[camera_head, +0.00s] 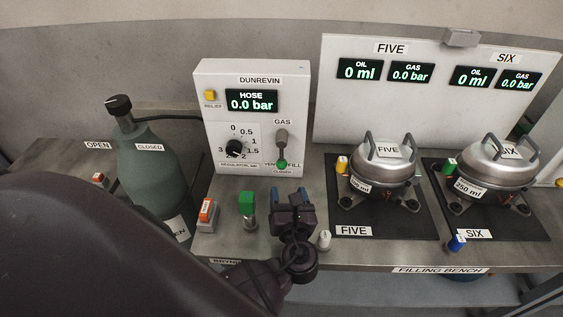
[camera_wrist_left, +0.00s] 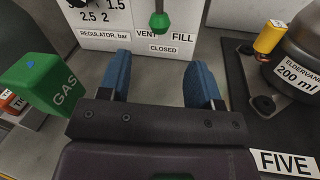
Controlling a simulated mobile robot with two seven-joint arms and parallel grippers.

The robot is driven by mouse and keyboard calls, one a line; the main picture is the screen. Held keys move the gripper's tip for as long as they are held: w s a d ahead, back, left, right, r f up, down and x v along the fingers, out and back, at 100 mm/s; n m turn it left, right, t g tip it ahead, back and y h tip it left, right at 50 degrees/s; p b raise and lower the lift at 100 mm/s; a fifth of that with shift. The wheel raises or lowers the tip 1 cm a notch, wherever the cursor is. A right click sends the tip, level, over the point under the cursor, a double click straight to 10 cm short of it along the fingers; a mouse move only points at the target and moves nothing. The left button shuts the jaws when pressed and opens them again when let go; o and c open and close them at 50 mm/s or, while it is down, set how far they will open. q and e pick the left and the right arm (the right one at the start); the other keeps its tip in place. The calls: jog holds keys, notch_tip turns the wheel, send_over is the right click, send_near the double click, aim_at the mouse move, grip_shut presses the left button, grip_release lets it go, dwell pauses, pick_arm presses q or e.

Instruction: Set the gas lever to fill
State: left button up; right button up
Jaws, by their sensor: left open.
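The gas lever (camera_head: 282,150) is on the front of the white DUNREVIN panel (camera_head: 213,140), under the GAS label. Its green tip hangs straight down, above the CLOSED label and between VENT on the left and FILL on the right. The green tip also shows at the top of the left wrist view (camera_wrist_left: 159,22). My left gripper (camera_head: 290,191) is over the bench in front of the panel, below the lever. In the wrist view its two blue fingers (camera_wrist_left: 159,64) are spread apart with nothing between them, and the lever tip is beyond them. My right gripper is not in view.
A green GAS block (camera_head: 246,203) stands just left of the gripper, with an orange-topped block (camera_head: 207,210) further left. A small white-topped post (camera_head: 324,240) is at the right. A green bottle (camera_head: 150,170) stands left of the panel. Pots FIVE (camera_head: 382,165) and SIX (camera_head: 496,165) are right.

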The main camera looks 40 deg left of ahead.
aim_at(283, 168)
pick_arm(q)
jog(key=x, duration=0.9)
jog(key=shift+w+a, duration=0.3)
grip_shut()
